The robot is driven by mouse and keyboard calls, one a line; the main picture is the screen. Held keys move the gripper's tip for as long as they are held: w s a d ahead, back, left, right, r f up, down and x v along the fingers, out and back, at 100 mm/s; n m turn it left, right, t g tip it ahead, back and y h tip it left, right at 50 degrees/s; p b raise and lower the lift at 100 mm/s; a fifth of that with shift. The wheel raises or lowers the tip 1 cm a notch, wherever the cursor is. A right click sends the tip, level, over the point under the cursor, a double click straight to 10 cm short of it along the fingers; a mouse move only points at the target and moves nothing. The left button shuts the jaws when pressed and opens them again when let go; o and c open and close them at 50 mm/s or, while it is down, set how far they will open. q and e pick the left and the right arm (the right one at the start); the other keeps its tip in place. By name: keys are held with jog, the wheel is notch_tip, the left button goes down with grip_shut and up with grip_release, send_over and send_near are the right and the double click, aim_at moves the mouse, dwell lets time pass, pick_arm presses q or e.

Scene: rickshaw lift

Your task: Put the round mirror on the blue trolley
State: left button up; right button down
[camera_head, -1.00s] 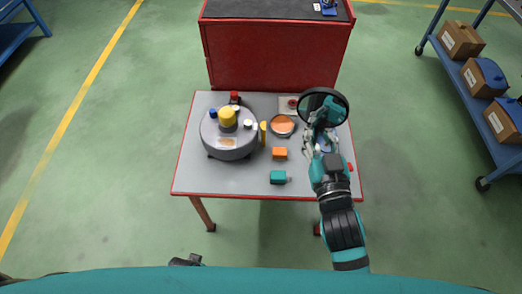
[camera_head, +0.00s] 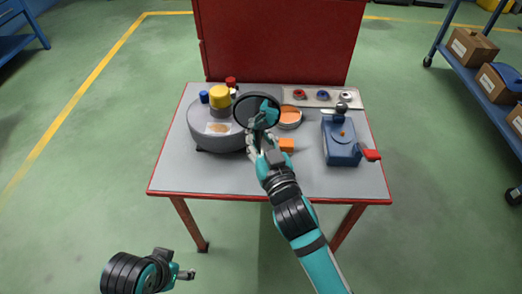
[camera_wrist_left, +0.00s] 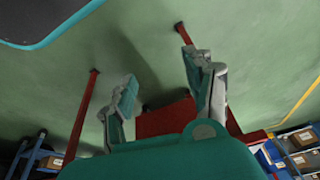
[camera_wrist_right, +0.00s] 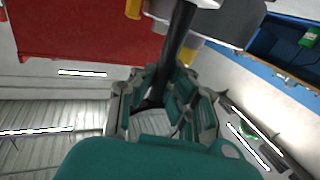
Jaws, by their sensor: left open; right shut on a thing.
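The round mirror (camera_head: 242,106), dark-rimmed, is raised over the middle of the grey table. My right gripper (camera_head: 262,132) is shut on its lower edge. In the right wrist view a dark bar (camera_wrist_right: 178,40), likely the mirror seen edge-on, runs up from between the fingers of that gripper (camera_wrist_right: 160,85). A blue trolley (camera_head: 489,104) with castors and boxes stands at the right edge of the head view, apart from the mirror. My left gripper (camera_head: 184,274) is low in front of the table; in the left wrist view its fingers (camera_wrist_left: 162,70) are open and empty.
The table (camera_head: 225,178) carries a grey round machine (camera_head: 210,137), an orange dish (camera_head: 290,116), an orange block (camera_head: 287,145) and a blue device (camera_head: 340,140). A red cabinet (camera_head: 280,40) stands behind. Another blue rack (camera_head: 18,35) is far left. Green floor lies clear between table and trolley.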

aim_at(259, 149)
jog(key=shift+f, duration=0.35)
notch_tip(259, 149, down, 4)
jog(key=shift+f+b, duration=0.1)
jog(key=shift+b, duration=0.8)
pick_arm(q)
jog(key=w+d+r+t, duration=0.1)
jog(key=w+t, duration=0.1)
jog(key=w, duration=0.2)
jog(key=w+d+r+t+h, duration=0.1)
jog(key=w+t, duration=0.1)
jog(key=w, duration=0.2)
jog(key=shift+w+d+r+t, duration=0.3)
jog(key=shift+w+d+t, duration=0.05)
jog(key=shift+t, duration=0.05)
pick_arm(e)
jog(key=shift+f, duration=0.15)
jog(key=c, duration=1.7)
grip_release()
pick_arm(q)
jog(key=shift+w+d+r, duration=0.1)
jog(key=shift+w+r, duration=0.1)
jog(key=shift+w, duration=0.05)
pick_arm(e)
jog(key=shift+o, duration=1.2)
